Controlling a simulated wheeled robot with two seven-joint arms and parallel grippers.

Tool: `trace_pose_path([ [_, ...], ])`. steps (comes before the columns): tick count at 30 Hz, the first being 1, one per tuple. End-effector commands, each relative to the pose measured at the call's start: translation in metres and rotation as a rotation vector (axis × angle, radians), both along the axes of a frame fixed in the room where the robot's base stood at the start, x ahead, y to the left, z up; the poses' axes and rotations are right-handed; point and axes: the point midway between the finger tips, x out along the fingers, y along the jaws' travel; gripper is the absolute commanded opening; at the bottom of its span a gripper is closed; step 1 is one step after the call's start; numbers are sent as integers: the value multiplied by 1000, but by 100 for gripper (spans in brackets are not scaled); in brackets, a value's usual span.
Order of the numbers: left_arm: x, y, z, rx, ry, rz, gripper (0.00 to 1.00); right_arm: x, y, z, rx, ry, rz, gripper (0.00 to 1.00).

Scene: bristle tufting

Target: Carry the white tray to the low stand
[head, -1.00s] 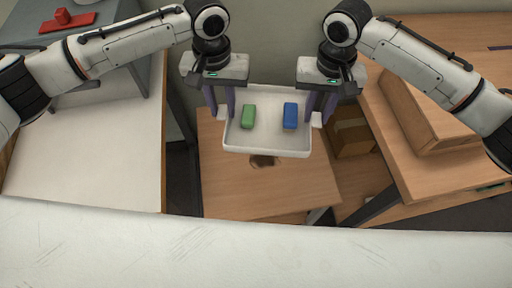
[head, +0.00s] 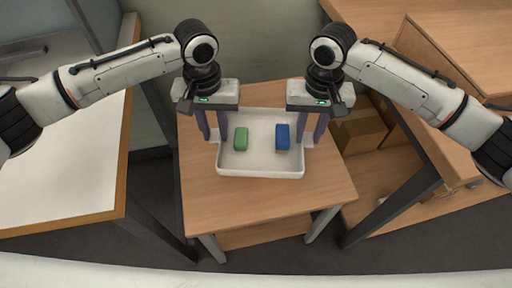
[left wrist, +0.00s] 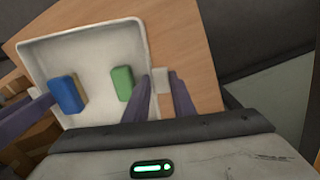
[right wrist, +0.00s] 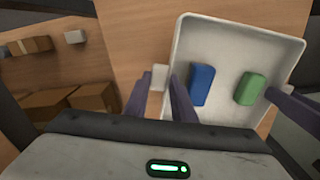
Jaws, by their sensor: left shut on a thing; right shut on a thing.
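The white tray (head: 260,171) is level in the head view and carries a green block (head: 241,139) and a blue block (head: 282,136). My left gripper (head: 212,138) is shut on the tray's left handle, and my right gripper (head: 313,138) is shut on its right handle. The low stand (head: 325,187), a small wooden-topped table, lies directly beneath the tray. I cannot tell whether the tray touches it. Both blocks lie inside the tray in the left wrist view (left wrist: 100,50) and the right wrist view (right wrist: 235,40).
A white-topped table (head: 60,160) stands to the left, with a dark gap between it and the stand. A wooden table (head: 470,70) with a large box stands to the right. Cardboard boxes (head: 360,133) sit low beside the stand. Bare stand top shows around the tray.

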Motion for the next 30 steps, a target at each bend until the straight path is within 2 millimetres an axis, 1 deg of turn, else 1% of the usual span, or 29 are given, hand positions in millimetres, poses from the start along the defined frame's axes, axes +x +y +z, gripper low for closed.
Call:
trace_pose_path([
  [1, 1, 3, -4, 7, 0, 4, 0, 1, -3, -4, -7, -1, -4, 0],
  [10, 1, 3, -2, 8, 0, 4, 0, 1, -3, -2, -7, 0, -5, 0],
  [17, 1, 3, -7, 8, 1, 4, 0, 1, -3, -7, -7, 0, -5, 0],
  [30, 1, 3, -35, 8, 1, 4, 0, 1, -3, -34, -8, 0, -5, 0],
])
